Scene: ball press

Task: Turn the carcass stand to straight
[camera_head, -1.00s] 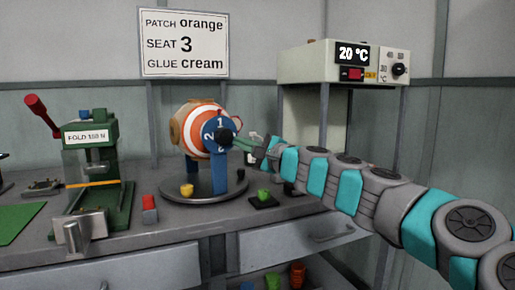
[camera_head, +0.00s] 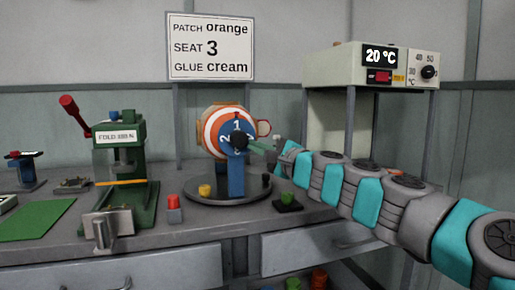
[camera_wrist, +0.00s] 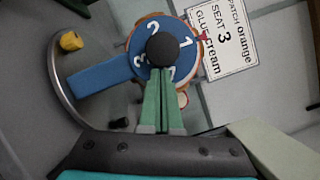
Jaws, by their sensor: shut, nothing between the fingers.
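The carcass stand (camera_head: 215,196) is a round grey turntable with a blue upright (camera_head: 236,178) bearing a ball carcass (camera_head: 218,116) with orange and white rings. A blue numbered dial (camera_head: 227,132) with a black knob (camera_head: 239,140) faces mostly toward the head camera, so the front upright hides the rear one. My gripper (camera_head: 254,144) has green fingers, shut and empty, with the tips at the knob. In the wrist view the fingertips (camera_wrist: 163,72) meet the lower edge of the knob (camera_wrist: 162,50); whether they touch it I cannot tell.
A green press (camera_head: 125,170) is left; an oven box (camera_head: 360,75) is behind my arm. A sign (camera_head: 211,46) hangs behind.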

